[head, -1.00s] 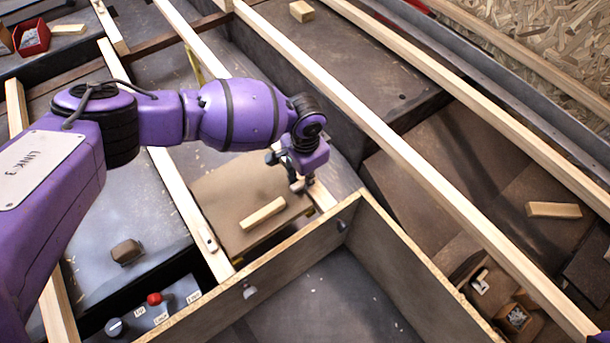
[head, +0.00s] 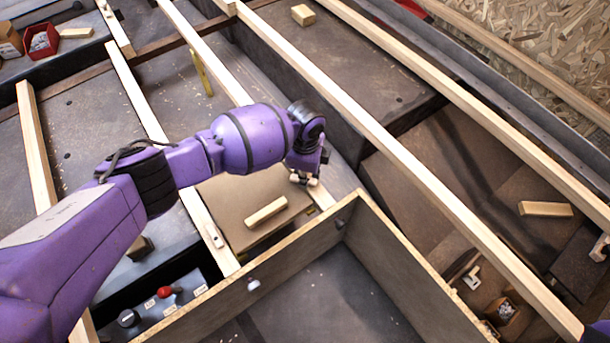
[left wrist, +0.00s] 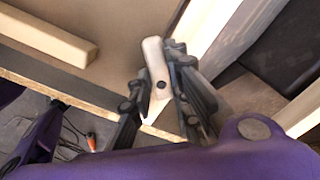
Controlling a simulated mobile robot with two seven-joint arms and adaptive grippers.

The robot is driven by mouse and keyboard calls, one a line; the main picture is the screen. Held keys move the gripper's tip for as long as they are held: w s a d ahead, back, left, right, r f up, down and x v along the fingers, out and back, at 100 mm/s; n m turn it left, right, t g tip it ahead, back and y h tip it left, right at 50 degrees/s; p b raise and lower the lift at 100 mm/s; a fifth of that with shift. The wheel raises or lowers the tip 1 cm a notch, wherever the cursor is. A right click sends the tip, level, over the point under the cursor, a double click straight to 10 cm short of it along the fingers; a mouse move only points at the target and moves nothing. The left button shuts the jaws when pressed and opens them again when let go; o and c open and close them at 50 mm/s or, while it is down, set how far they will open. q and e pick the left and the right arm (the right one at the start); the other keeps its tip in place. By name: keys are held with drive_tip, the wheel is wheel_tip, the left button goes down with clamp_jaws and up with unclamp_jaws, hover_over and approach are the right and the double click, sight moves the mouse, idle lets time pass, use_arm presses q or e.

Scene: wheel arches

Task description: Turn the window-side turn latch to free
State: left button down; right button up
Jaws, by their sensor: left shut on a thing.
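A pale turn latch with a dark pivot screw (left wrist: 153,62) shows in the left wrist view between the two dark fingers of my left gripper (left wrist: 160,95). The fingers are shut on it, one on each side. In the head view the left gripper (head: 305,180) is at the pale beam by the brown panel (head: 235,200), and the wrist mostly hides this latch. A second pale latch (head: 214,235) sits on the beam at the panel's left side. My right gripper is not in view.
A loose wooden block (head: 266,211) lies on the panel. An open-topped box (head: 385,238) stands just in front of the left gripper. A control box with a red button (head: 165,292) is at lower left. Long wooden beams (head: 400,165) cross the scene.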

use_arm(q)
drive_tip(key=shift+m, duration=1)
drive_tip(key=shift+w+d+m, duration=0.1)
drive_tip(key=shift+m, duration=0.8)
drive_tip(key=m, duration=0.4)
drive_tip(key=shift+w+d+b, duration=0.1)
drive_tip(key=shift+b, duration=0.25)
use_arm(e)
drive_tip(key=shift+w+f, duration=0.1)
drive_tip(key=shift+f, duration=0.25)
use_arm(q)
drive_tip(key=shift+m, duration=0.3)
drive_tip(key=c, duration=1.6)
unclamp_jaws()
drive_tip(key=shift+c, duration=0.2)
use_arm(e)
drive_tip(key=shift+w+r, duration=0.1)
